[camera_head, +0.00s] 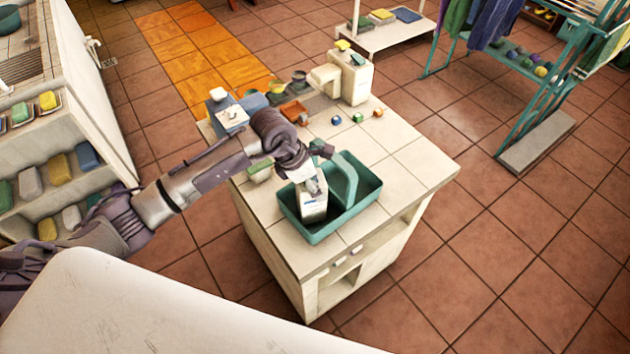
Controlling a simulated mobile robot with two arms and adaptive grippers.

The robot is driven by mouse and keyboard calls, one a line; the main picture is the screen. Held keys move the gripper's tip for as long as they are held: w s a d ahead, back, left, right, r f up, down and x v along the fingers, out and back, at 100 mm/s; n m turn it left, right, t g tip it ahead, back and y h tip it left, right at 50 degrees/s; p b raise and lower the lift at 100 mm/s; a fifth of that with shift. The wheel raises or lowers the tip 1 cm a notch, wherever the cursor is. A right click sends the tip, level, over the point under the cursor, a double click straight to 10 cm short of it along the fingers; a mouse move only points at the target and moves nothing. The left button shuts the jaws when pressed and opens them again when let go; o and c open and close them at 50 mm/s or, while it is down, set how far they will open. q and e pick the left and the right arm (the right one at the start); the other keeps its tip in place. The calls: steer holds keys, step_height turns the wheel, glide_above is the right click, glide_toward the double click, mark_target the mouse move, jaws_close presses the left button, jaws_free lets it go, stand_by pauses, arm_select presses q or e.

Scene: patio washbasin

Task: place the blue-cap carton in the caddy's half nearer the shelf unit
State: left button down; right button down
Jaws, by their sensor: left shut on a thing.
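A green caddy (330,229) with a tall handle (346,176) across its middle stands on the tiled washbasin counter. A pale carton (312,208) is inside the caddy's left half, left of the handle, and looks roughly upright. My left gripper (312,185) comes down from above and is shut on the carton's top. The gripper hides the carton's cap, so its colour does not show, and the caddy wall hides the carton's base. I cannot tell whether it touches the caddy floor. The caddy's right half looks empty. My right gripper is out of view.
A shelf unit (60,165) with coloured items is at left. A teal rack (540,95) is at right. The counter's right side is clear.

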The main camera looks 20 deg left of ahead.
arm_select(q)
steer(key=shift+c, duration=1.2)
jaws_free()
steer(key=shift+a+r, duration=0.2)
steer(key=shift+r, duration=0.3)
steer(key=b+v, duration=0.2)
steer(key=v, duration=0.9)
steer(key=shift+b, duration=0.3)
steer(key=shift+s, duration=0.1)
